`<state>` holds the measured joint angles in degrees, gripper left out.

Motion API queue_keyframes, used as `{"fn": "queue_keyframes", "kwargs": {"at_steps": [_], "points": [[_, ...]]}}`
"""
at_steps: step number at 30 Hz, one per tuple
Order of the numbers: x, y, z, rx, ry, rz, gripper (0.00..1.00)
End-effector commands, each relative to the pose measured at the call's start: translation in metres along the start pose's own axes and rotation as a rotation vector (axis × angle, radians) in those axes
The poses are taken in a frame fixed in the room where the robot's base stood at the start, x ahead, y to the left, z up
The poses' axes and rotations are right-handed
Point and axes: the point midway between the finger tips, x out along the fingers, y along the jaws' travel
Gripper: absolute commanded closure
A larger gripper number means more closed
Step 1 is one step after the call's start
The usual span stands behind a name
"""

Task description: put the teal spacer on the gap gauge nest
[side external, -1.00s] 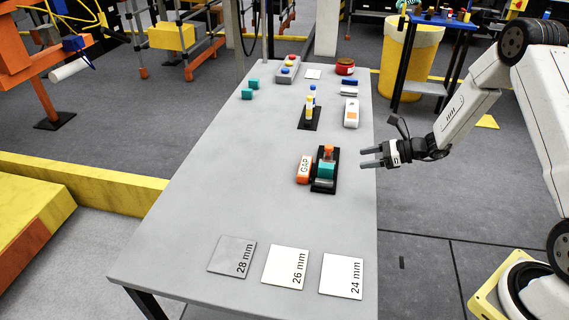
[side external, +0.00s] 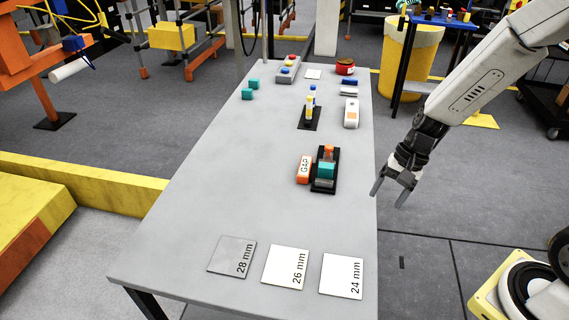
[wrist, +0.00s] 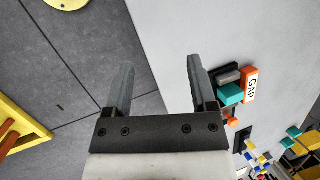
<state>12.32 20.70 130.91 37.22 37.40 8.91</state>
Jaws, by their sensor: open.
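A teal spacer (side external: 327,171) sits on the black gap gauge nest (side external: 322,187), beside the orange and white GAP block (side external: 304,169). The wrist view also shows this teal spacer (wrist: 231,94) and the GAP block (wrist: 250,86) to the right of the fingers. Two more teal blocks, one (side external: 253,83) behind the other (side external: 247,94), lie near the table's far left edge. My gripper (side external: 387,201) is open and empty, pointing down just beyond the table's right edge, to the right of the nest. The open fingers (wrist: 160,62) show in the wrist view.
Three plates marked 28 mm (side external: 232,257), 26 mm (side external: 286,268) and 24 mm (side external: 341,276) lie at the table's near end. A black stand with a yellow piece (side external: 309,107) and a white device (side external: 351,113) stand behind the nest. The table's left middle is clear.

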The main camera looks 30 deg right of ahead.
Motion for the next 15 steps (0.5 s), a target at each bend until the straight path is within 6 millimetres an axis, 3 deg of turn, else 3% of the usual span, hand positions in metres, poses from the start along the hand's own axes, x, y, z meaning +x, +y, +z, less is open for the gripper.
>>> {"fn": "queue_keyframes", "kwargs": {"at_steps": [9, 15], "points": [[-0.025, 0.019, 0.029, -0.619, 0.240, 0.187, 0.27], [-0.034, 0.022, 0.039, -0.878, 0.331, 0.244, 0.27]]}}
